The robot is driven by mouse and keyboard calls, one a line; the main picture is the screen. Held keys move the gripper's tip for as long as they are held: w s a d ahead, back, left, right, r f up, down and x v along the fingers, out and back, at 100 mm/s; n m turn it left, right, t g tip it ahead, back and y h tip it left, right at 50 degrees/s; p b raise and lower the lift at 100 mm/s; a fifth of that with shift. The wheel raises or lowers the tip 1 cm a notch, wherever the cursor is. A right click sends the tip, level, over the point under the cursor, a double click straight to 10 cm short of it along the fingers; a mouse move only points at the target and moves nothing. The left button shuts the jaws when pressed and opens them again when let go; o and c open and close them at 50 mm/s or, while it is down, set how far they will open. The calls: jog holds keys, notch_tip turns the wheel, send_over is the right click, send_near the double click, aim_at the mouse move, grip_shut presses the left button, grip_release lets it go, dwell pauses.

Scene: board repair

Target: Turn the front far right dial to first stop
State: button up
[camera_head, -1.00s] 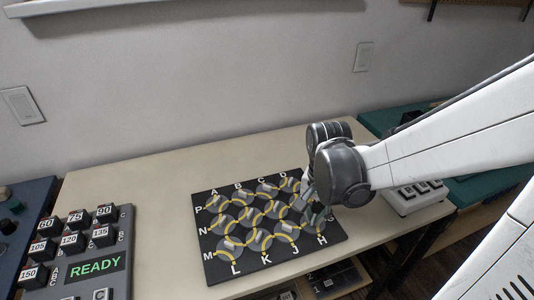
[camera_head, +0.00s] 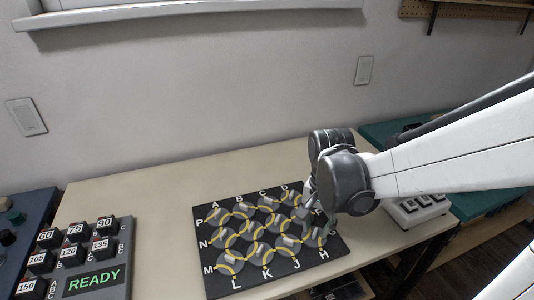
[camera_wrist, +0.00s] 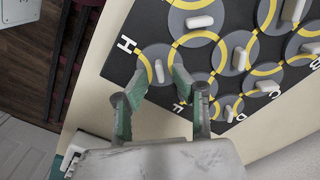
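A black board (camera_head: 218,284) with several grey round dials and yellow arcs lies on the table, lettered along its edges. The front far right dial (camera_wrist: 158,70), beside the letter H, has a pale raised bar handle. In the head view, my gripper partly hides this dial (camera_head: 312,238). My gripper (camera_wrist: 160,85) is open, with its two green-lined fingers spread. In the wrist view, the fingertips appear on either side of the bar handle's near end. I cannot tell whether they touch it. Nothing is held.
A grey panel (camera_head: 98,264) with number blocks and a green READY display stands left of the board. A white box with dark keys (camera_head: 420,207) sits right, near my arm. The table (camera_head: 150,200) behind the board is clear.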

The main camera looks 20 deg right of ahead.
aim_at(315, 231)
notch_tip(315, 231, up, 11)
jog(key=shift+f, duration=0.2)
dwell(0.3)
jog(key=s+a+r+n+t+p, duration=0.3)
jog(key=a+r+n+t+p, duration=0.2)
jog(key=a+r+n+t, duration=0.2)
jog(key=shift+s+a+n, duration=0.15)
jog(key=shift+a+n, duration=0.2)
jog(key=shift+n, duration=0.75)
dwell(0.5)
